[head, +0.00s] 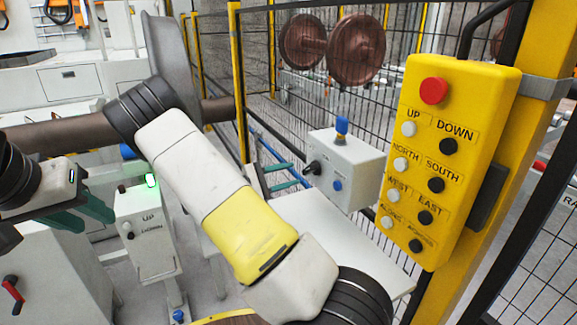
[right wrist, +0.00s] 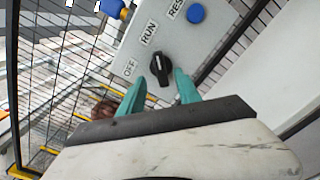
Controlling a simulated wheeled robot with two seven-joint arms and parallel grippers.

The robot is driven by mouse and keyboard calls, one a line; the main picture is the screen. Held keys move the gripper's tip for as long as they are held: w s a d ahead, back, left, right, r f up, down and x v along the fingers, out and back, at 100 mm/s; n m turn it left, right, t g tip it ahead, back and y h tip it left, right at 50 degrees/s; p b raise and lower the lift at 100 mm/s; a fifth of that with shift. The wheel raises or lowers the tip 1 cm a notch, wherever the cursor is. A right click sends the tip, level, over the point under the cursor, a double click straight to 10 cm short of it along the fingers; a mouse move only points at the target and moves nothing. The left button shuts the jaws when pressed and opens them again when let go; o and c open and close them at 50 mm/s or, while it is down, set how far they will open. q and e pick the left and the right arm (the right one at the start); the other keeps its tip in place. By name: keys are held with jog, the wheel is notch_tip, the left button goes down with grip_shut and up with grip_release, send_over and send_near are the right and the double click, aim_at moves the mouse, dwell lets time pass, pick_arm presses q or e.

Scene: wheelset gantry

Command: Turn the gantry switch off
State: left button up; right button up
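The gantry switch is a black rotary knob (right wrist: 160,68) on a pale grey box (head: 346,168), with the labels OFF and RUN beside it. In the right wrist view its ridge appears to point roughly toward RUN, though the exact setting is hard to tell. In the head view the knob (head: 312,168) is on the box's left side. My right gripper (head: 282,178) is open, its teal fingertips (right wrist: 160,82) on either side of the knob with small gaps visible. My left gripper (head: 90,215) is at the far left, away from the box, and looks open and empty.
A blue button (right wrist: 196,13) is near the knob, and a blue-topped part (head: 341,126) stands on the box. A yellow control panel (head: 445,160) with a red button is on the right. A mesh fence (head: 260,90) runs behind. A small pedestal (head: 150,235) stands at left.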

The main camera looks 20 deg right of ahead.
aim_at(306, 170)
jog(key=d, duration=0.7)
jog(key=shift+w+d, duration=0.2)
jog(key=shift+w, duration=0.05)
grip_shut()
